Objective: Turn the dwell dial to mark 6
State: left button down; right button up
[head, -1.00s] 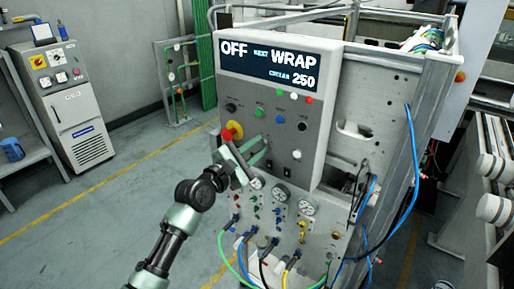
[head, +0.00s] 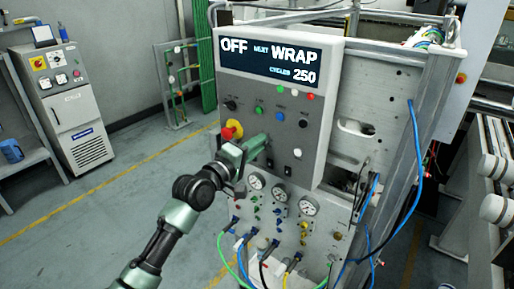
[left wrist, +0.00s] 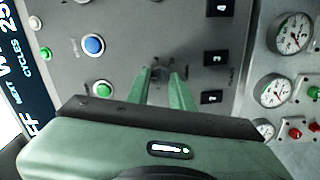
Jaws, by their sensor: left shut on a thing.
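The grey control panel (head: 285,95) faces me with its display, buttons and knobs. My left gripper (head: 266,141) reaches its middle from the left. In the left wrist view the gripper (left wrist: 163,76) points straight at the panel, its green fingers shut on a small dark dial (left wrist: 160,71), which I take to be the dwell dial. The fingers hide most of it, and its mark and pointer are not readable. The display (head: 270,62) reads OFF, NEXT WRAP, CYCLES 250. My right gripper is not in view.
A red and yellow emergency stop (head: 232,130) sits close left of my gripper. A blue button (left wrist: 93,45) and green button (left wrist: 102,89) are near the fingers. Pressure gauges (head: 281,194) and hoses lie below. A grey cabinet (head: 75,110) stands far left.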

pick_arm(q)
jog(key=m+b, duration=0.1)
jog(key=m, duration=0.3)
jog(key=shift+f+m, duration=0.1)
jog(key=shift+m, duration=0.3)
dwell(0.4)
jog(key=c, duration=1.2)
grip_release()
jog(key=shift+c, duration=0.2)
jog(key=b+v, duration=0.2)
jog(key=v, duration=0.5)
jog(key=shift+s+a, duration=0.25)
jog(key=shift+s, duration=0.05)
